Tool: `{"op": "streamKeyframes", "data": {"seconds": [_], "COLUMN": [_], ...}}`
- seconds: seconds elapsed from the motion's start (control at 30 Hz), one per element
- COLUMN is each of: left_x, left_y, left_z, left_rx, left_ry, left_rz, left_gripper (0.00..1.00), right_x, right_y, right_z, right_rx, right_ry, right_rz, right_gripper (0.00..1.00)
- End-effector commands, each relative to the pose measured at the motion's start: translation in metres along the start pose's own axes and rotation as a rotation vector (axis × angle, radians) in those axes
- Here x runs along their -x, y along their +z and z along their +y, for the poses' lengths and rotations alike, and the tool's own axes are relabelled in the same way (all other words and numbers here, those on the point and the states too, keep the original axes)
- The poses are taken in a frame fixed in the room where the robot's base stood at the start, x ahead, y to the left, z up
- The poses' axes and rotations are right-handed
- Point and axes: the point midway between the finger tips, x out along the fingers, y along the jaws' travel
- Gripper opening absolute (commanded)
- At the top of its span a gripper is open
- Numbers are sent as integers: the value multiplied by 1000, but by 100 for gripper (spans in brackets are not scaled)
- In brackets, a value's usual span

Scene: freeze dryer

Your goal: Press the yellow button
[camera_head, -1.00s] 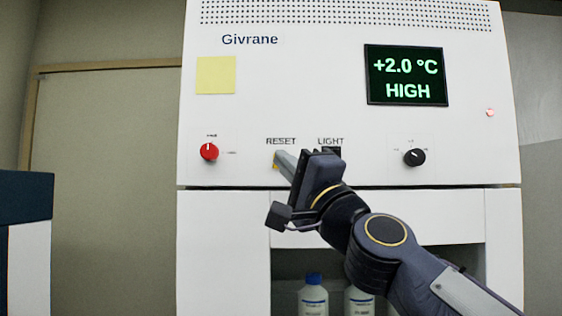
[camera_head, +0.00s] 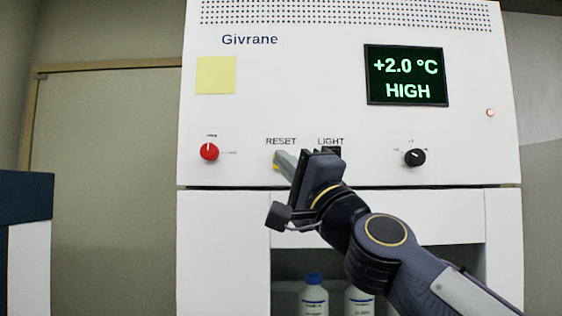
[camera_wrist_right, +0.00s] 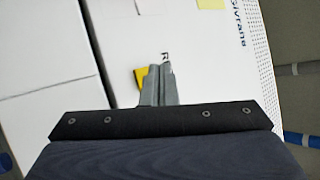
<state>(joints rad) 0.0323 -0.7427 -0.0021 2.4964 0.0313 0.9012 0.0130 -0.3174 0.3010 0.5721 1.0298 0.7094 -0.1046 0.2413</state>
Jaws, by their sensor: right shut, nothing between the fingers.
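The yellow button (camera_head: 276,164) is on the white front panel under the word RESET. Most of it is hidden behind my right gripper; a yellow edge shows. In the right wrist view the yellow button (camera_wrist_right: 141,77) shows beside the fingertips. My right gripper (camera_head: 281,159) is shut and empty, with its fingertips at the button, overlapping it in the view. In the right wrist view the closed fingers (camera_wrist_right: 158,72) point at the panel by the button. I cannot tell whether they touch it or how far it is pressed in. My left gripper is not in view.
A black LIGHT switch (camera_head: 331,151) is just right of the button, partly behind my gripper. A red knob (camera_head: 209,152) is left and a black knob (camera_head: 414,157) right. The display (camera_head: 406,75) reads +2.0 °C HIGH. Bottles (camera_head: 313,298) stand in the opening below.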

Motion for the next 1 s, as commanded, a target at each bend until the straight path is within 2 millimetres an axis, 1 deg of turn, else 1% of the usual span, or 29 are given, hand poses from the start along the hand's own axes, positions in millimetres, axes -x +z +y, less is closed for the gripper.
{"op": "streamKeyframes", "data": {"seconds": [0.7,1.0], "left_x": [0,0], "left_y": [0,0], "left_z": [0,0], "left_rx": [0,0], "left_ry": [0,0], "left_rz": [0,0], "left_gripper": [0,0], "right_x": [0,-6], "right_y": [0,-4], "right_z": [0,4], "right_rx": [0,0], "right_ry": [0,0], "right_rz": [0,0], "right_gripper": [0,0]}}
